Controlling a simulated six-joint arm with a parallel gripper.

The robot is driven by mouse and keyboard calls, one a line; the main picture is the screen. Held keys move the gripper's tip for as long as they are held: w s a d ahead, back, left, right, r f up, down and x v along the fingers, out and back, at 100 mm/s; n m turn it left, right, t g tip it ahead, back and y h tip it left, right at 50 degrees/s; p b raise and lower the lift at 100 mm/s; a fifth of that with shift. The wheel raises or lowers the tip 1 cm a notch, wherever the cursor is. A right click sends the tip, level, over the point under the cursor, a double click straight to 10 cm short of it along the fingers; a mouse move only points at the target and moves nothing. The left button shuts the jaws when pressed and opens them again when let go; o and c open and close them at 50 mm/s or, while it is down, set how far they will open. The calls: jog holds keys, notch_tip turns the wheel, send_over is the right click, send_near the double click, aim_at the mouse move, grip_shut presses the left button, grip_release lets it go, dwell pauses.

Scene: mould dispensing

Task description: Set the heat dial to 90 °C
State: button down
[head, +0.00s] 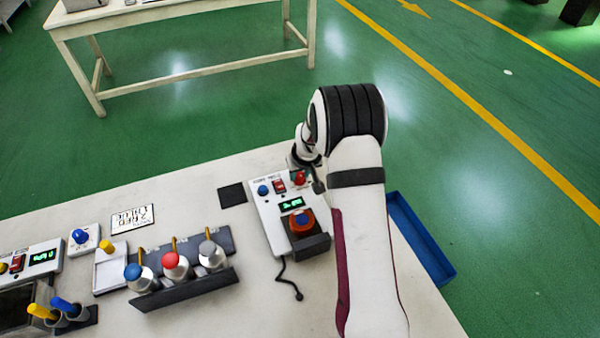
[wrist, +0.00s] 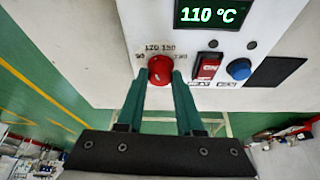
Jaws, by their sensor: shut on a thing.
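The red heat dial (wrist: 160,69) sits on the white panel of the heating unit, with scale numbers printed around it, 90 at the left and 120 and 150 above. It also shows in the head view (head: 299,177). My gripper (wrist: 161,77) is shut on the dial, with one green finger on each side. The display (wrist: 219,13) on the panel reads 110 °C in green. In the head view the display (head: 292,203) is lit but too small to read surely. The dial's pointer mark cannot be made out.
Beside the dial are a red rocker switch (wrist: 207,66) and a blue button (wrist: 239,69). An orange-and-blue pot (head: 301,222) stands at the unit's front.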

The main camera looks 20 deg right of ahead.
jog(key=shift+n, duration=0.3)
jog(key=n+y, duration=0.1)
jog(key=n, duration=0.2)
jog(key=shift+d+n+y, duration=0.15)
jog(key=shift+n+y, duration=0.15)
jog(key=shift+d+n+g+y, duration=0.1)
jog(key=shift+n+g+y, duration=0.45)
jog(key=shift+n, duration=1.25)
jog(key=c, duration=0.5)
grip_release()
jog(key=shift+c, duration=0.2)
jog(key=v, duration=1.6)
jog(key=shift+d, duration=0.2)
